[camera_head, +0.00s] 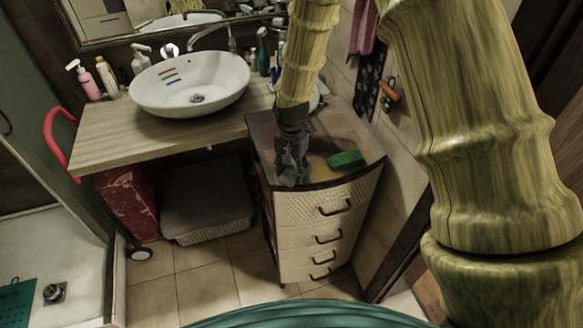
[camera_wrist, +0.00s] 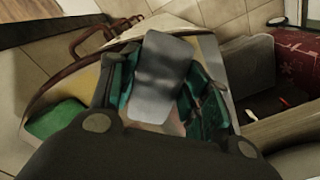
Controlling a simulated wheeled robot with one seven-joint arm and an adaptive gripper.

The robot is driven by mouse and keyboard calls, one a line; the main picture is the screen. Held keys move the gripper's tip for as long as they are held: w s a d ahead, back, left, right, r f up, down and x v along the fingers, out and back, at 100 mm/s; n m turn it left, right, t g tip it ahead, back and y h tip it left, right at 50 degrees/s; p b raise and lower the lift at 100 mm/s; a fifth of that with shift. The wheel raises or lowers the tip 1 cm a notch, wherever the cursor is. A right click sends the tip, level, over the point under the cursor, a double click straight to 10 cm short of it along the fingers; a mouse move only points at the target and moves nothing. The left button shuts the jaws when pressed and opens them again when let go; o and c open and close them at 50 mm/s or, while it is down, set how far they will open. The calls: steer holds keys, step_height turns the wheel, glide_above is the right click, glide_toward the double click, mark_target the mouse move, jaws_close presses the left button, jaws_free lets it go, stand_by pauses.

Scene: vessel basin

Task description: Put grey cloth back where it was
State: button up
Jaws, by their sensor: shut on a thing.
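My gripper (camera_head: 291,165) hangs over the left front part of the drawer cabinet's top (camera_head: 330,145). It is shut on the grey cloth (camera_wrist: 163,70). In the wrist view the cloth is a smooth grey rectangular piece between my two teal fingers. In the head view the cloth (camera_head: 288,181) shows only as a small dark grey patch at my fingertips, near the cabinet's front left edge. I cannot tell whether the cloth touches the cabinet top.
A green sponge (camera_head: 347,160) lies on the cabinet top, right of my gripper. The white basin (camera_head: 150,97), with red, green and blue marks inside, stands on the wooden counter (camera_head: 160,135). Bottles (camera_head: 107,78) stand beside it. A grey-lidded basket (camera_head: 205,200) sits below.

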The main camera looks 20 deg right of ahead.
mark_target(291, 169)
steer(key=shift+f, duration=0.1)
steer(key=o, duration=0.9)
steer(key=shift+r+b, duration=2.2)
steer(key=shift+r, duration=3.9)
